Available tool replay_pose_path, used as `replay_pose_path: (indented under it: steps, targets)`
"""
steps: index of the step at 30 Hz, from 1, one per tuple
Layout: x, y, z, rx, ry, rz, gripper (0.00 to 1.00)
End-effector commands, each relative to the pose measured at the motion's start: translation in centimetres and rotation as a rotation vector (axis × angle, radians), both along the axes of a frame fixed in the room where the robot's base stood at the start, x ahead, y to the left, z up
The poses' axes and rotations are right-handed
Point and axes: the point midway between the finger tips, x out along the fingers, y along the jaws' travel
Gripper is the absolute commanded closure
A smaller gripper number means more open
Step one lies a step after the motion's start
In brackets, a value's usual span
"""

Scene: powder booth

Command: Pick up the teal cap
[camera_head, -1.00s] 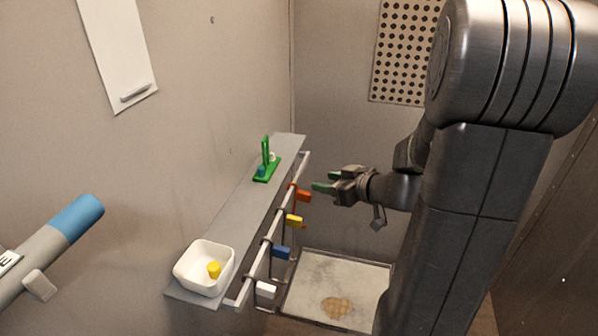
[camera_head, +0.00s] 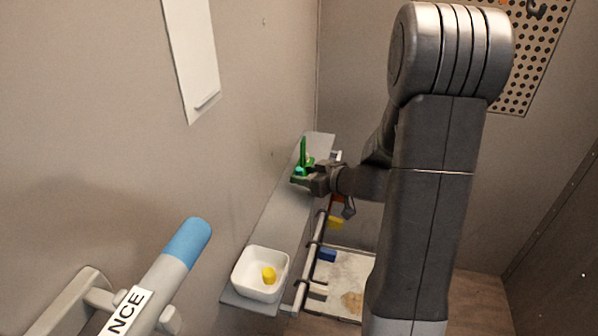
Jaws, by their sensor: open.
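The teal cap (camera_head: 299,171) is small in view, on the green holder (camera_head: 304,152) near the far end of the grey shelf. My gripper (camera_head: 301,178) is at the holder, with its green fingertips close to the cap and partly overlapping it in view. The gripper is open. I cannot tell whether the cap is between the fingers or whether they touch it. Part of the holder's base is hidden behind the gripper.
A white bowl (camera_head: 240,273) with a yellow cap (camera_head: 269,275) stands at the near end of the shelf (camera_head: 272,222). A rail with coloured clips, one yellow (camera_head: 336,222) and one blue (camera_head: 327,255), runs along the shelf's right side. A blue-ended pipe (camera_head: 188,240) is at the lower left.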

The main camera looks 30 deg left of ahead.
Motion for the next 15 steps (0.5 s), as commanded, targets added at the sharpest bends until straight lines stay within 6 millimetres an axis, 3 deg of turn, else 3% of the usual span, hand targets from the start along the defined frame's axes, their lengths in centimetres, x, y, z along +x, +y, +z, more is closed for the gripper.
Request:
replay_pose_path:
  steps: [2, 6, 9, 15]
  targets:
    - [0.0, -0.01, -0.01, 0.0, 0.0, 0.0, 0.58]
    - [-0.02, -0.02, 0.01, 0.0, 0.0, 0.0, 0.85]
    - [-0.02, -0.02, 0.01, 0.0, 0.001, 0.0, 1.0]
    - [-0.02, -0.03, 0.02, 0.0, 0.001, 0.0, 1.0]
